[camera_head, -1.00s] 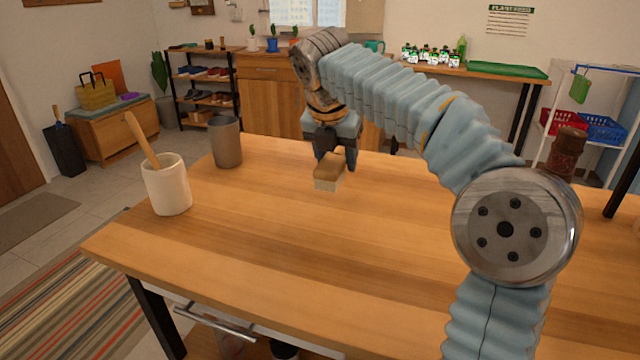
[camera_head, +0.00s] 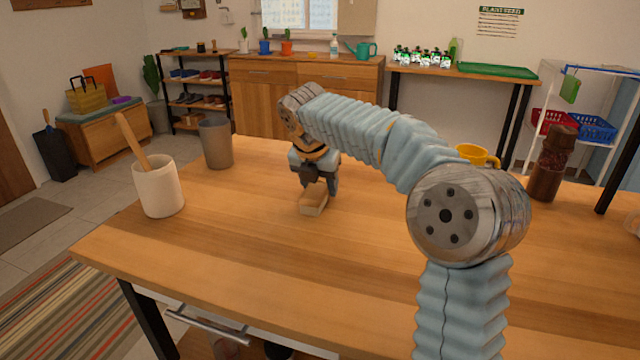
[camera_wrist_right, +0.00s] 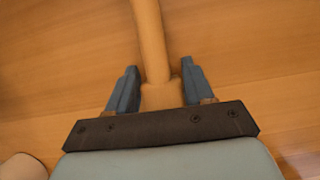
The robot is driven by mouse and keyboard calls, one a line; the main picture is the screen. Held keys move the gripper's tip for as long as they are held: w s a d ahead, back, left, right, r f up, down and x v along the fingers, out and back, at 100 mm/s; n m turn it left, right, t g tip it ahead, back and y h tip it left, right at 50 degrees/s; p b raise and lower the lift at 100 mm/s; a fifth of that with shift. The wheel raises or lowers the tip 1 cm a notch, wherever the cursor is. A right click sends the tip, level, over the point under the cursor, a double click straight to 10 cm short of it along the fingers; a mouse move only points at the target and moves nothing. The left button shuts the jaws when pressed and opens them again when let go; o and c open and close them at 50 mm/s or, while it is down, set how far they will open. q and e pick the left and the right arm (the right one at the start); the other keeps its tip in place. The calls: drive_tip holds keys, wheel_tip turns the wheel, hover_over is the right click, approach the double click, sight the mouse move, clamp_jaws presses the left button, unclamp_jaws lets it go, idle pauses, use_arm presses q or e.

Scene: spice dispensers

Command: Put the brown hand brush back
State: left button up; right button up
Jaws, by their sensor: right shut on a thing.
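The brown hand brush (camera_head: 313,201) is in my right gripper (camera_head: 318,187), at or just above the wooden table top in the head view. I cannot tell whether it touches the table. In the right wrist view, its light wooden handle (camera_wrist_right: 150,38) points away from the wrist, and its wider part (camera_wrist_right: 162,95) sits between the two fingers of the right gripper (camera_wrist_right: 156,82). The fingers are shut on it. My left gripper is not in view.
A white crock (camera_head: 158,187) with a wooden utensil and a grey-brown cup (camera_head: 216,144) stand left on the table (camera_head: 250,245). A yellow mug (camera_head: 478,155) and a dark pepper mill (camera_head: 552,165) stand right. The table front is clear.

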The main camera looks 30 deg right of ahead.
drive_tip(key=o, duration=1.3)
drive_tip(key=shift+f, duration=0.1)
drive_tip(key=p+v, duration=0.1)
drive_tip(key=v, duration=1.1)
drive_tip(key=shift+r, duration=0.2)
